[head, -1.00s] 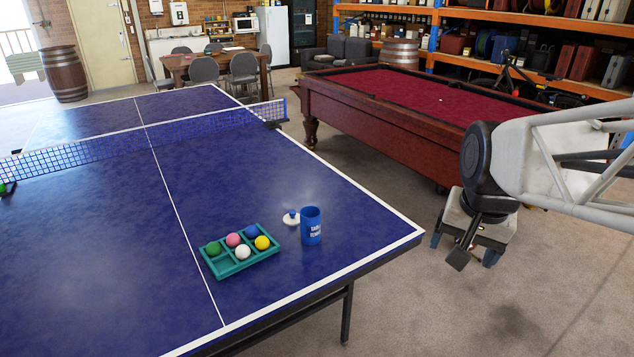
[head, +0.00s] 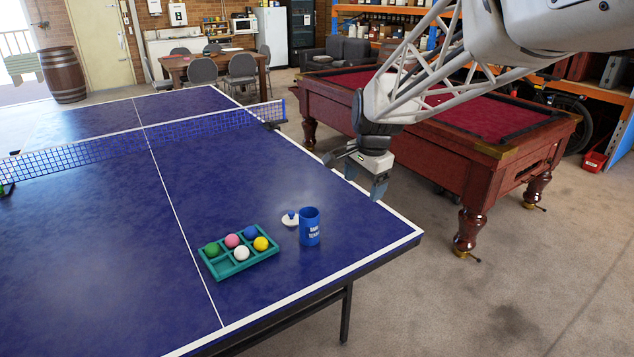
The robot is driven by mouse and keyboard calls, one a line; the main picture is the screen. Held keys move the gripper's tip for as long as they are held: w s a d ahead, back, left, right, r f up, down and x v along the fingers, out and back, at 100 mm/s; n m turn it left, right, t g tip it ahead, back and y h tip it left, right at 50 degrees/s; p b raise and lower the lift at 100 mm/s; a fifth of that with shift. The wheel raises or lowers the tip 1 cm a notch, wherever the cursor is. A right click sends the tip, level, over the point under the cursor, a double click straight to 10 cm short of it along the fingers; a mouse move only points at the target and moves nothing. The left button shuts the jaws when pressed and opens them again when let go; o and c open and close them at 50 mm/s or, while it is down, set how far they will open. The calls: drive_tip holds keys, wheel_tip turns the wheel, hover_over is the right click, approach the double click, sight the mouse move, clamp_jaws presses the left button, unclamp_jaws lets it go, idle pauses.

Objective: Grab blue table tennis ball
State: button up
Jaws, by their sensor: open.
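The blue table tennis ball (head: 250,232) sits in the back right compartment of a teal tray (head: 238,268) on the blue table. A pink ball (head: 232,241) and a green ball (head: 212,249) share its row. A white ball (head: 241,253) and a yellow ball (head: 261,243) sit in the front row, whose left compartment is empty. My gripper (head: 357,178) is open and empty, near the table's right edge, behind and to the right of the tray and well apart from the blue ball.
The net (head: 150,140) crosses the table further back. A red pool table (head: 490,170) stands behind my arm. The table left of the tray is clear.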

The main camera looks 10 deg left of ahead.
drive_tip(key=w+a+f+m, duration=0.2)
drive_tip(key=w+a+f, duration=0.3)
drive_tip(key=a, duration=0.4)
drive_tip(key=w+a+f+m, duration=0.2)
drive_tip(key=w+a+f, duration=0.25)
drive_tip(key=a, duration=0.35)
drive_tip(key=m+g, duration=0.1)
drive_tip(key=m, duration=0.2)
hover_over(250, 227)
drive_tip(key=d, duration=0.2)
drive_tip(key=f, duration=1.4)
drive_tip(key=shift+w+a+f, duration=0.15)
drive_tip(key=shift+a, duration=0.1)
drive_tip(key=shift+a+f+m, duration=0.25)
drive_tip(key=shift+m, duration=0.05)
drive_tip(key=shift+f, duration=0.1)
drive_tip(key=shift+a+f, duration=0.15)
drive_tip(key=shift+f, duration=1)
drive_tip(key=shift+f, duration=0.15)
drive_tip(key=shift+s+a+f, duration=0.1)
drive_tip(key=shift+a+f, duration=0.05)
drive_tip(key=shift+f, duration=1.1)
drive_tip(key=shift+s+a+f, duration=0.1)
drive_tip(key=shift+f, duration=1.1)
